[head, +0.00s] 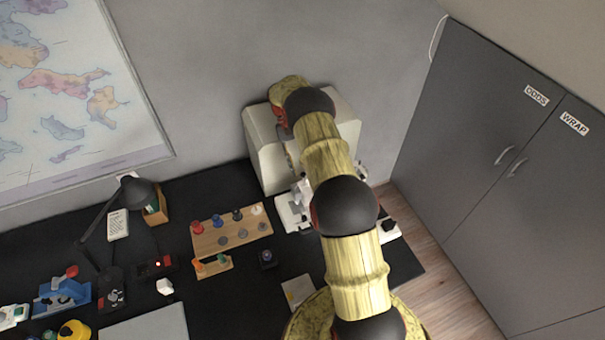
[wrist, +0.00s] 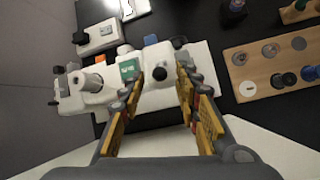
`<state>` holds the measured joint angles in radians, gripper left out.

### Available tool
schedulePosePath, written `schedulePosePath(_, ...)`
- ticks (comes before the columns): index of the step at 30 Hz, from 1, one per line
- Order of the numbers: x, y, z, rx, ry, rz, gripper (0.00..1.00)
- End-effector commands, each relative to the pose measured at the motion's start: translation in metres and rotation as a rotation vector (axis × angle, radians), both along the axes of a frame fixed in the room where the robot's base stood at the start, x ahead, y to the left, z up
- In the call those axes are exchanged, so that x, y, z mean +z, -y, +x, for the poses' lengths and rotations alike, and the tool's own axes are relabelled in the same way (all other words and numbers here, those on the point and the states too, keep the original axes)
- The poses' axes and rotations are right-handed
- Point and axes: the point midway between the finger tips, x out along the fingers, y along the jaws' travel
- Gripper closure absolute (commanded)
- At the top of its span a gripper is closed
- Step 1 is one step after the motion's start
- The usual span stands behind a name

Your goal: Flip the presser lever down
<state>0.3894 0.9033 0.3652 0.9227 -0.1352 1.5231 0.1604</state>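A white machine, which looks like a sewing machine, stands on the black desk. In the head view, its white base (head: 291,212) shows left of my arm, and the arm hides most of the rest. In the wrist view, the machine's white body (wrist: 95,92) lies beyond my fingers, with a green label and knobs on it. My gripper (wrist: 159,80) is open and empty, its two yellow-padded fingers apart over the near side of the machine. I cannot make out the presser lever. In the head view, my fingers are hidden by the arm.
A large cream case (head: 265,150) stands against the wall by the machine. A wooden peg board (head: 205,240) with coloured pegs lies to its left; it also shows in the wrist view (wrist: 268,68). A black lamp (head: 138,192) is farther left. Grey cabinets (head: 490,130) stand right.

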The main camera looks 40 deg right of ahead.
Motion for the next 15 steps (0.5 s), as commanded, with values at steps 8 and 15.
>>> schedulePosePath(8,0.045,0.004,0.031,0.001,0.001,0.0,0.67)
schedulePosePath(15,0.065,0.006,0.044,0.001,0.0,0.001,0.67)
